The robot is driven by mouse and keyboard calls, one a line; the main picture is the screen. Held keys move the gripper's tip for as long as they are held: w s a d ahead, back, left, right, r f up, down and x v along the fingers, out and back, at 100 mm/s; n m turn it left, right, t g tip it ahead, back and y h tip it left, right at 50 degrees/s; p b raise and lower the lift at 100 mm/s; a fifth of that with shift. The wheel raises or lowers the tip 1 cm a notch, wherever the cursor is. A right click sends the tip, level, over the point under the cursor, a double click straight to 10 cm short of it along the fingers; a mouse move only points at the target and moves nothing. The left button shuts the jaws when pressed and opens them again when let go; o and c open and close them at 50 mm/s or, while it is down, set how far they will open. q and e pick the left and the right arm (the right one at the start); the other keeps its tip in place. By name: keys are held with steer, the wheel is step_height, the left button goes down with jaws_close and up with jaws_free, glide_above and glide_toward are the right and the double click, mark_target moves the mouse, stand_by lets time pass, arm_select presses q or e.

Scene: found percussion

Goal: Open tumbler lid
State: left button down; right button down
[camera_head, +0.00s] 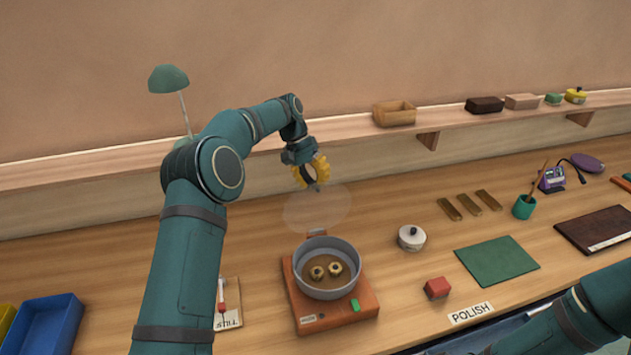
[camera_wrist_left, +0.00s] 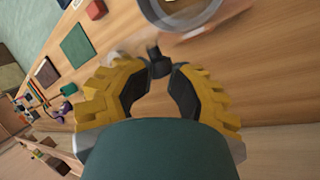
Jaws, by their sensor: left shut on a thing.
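The tumbler (camera_head: 352,253) is a grey round pan on an orange-red base (camera_head: 365,295). It is open at the top, and two brass ring-shaped pieces (camera_head: 318,272) lie in it. Its rim also shows at the top of the left wrist view (camera_wrist_left: 152,14). The clear lid (camera_head: 312,212) is off the tumbler, in the air above and behind it. My left gripper (camera_head: 316,184), with yellow fingers, is shut on the lid's dark knob (camera_wrist_left: 154,54). The lid is faint and see-through. My right arm shows at the lower right, but its gripper is out of view.
A green mat (camera_head: 497,261) lies further right. A blue bin (camera_head: 45,325) is at far left. The bench behind the tumbler is clear up to the shelf.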

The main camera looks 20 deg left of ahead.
arm_select(q)
steer(key=shift+s+a+f, duration=0.15)
steer(key=shift+a+f, duration=0.15)
steer(key=shift+f, duration=0.45)
steer(key=c, duration=0.8)
jaws_free()
steer(key=shift+w+r, duration=0.2)
steer(key=v, duration=0.7)
steer(key=shift+r, duration=0.25)
